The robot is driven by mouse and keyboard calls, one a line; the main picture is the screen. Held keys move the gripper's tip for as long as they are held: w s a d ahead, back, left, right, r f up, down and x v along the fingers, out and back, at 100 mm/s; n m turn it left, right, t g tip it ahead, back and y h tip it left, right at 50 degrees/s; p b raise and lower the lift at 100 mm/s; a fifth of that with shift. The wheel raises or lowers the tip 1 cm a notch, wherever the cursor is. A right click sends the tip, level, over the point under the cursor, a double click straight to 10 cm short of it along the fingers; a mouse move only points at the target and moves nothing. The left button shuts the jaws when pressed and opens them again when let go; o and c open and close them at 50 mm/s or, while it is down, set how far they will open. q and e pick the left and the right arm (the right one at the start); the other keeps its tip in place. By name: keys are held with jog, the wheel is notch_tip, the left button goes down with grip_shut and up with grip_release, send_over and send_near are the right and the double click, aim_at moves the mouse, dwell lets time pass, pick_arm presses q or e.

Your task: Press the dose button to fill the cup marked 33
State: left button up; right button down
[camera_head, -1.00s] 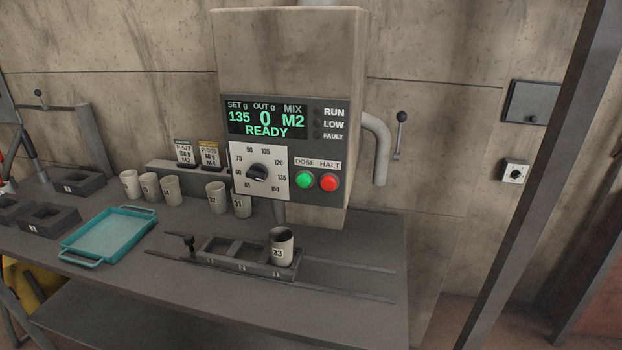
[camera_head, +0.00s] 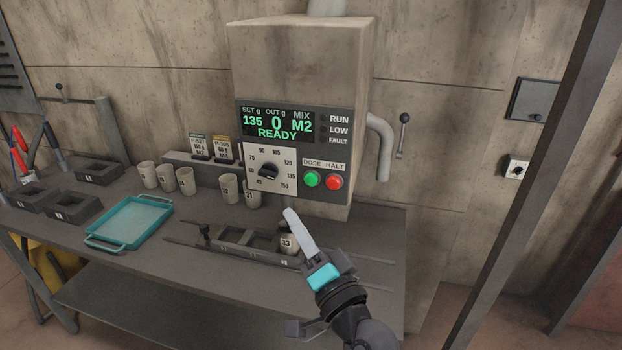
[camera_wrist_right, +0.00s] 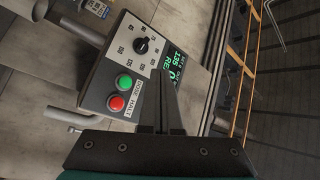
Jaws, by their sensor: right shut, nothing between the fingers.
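The dispenser (camera_head: 300,70) stands at the back of the bench; its display reads SET 135, OUT 0, M2, READY. The green DOSE button (camera_head: 312,179) is left of the red HALT button (camera_head: 334,182). In the right wrist view the green button (camera_wrist_right: 123,83) lies left of the fingers. The cup marked 33 (camera_head: 288,243) sits in the dark slotted carrier (camera_head: 232,250) below the dispenser, partly hidden by my right gripper. My right gripper (camera_head: 289,213) is shut and empty, in front of and below the buttons, apart from them. My left gripper is out of view.
The dose dial (camera_head: 268,172) is left of the buttons. Several other cups (camera_head: 186,181) stand along the back of the bench. A teal tray (camera_head: 130,222) and dark block holders (camera_head: 72,207) are at the left. A curved pipe (camera_head: 382,150) is on the right side.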

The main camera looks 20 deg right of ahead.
aim_at(311, 180)
jog(key=shift+w, duration=0.1)
jog(key=w+d+b, duration=0.2)
jog(key=w+d, duration=0.3)
jog(key=w, duration=0.2)
dwell(0.5)
jog(key=shift+w+d+b, duration=0.1)
jog(key=shift+w+b, duration=0.15)
jog(key=shift+b, duration=0.05)
dwell(1.7)
jog(key=shift+w+d, duration=0.1)
jog(key=shift+w, duration=0.1)
jog(key=shift+w+d, duration=0.25)
jog(key=shift+w, duration=0.1)
dwell(0.8)
jog(key=shift+s, duration=0.1)
jog(key=shift+s+a+p, duration=0.3)
jog(key=shift+s+a, duration=0.2)
jog(key=shift+s, duration=0.15)
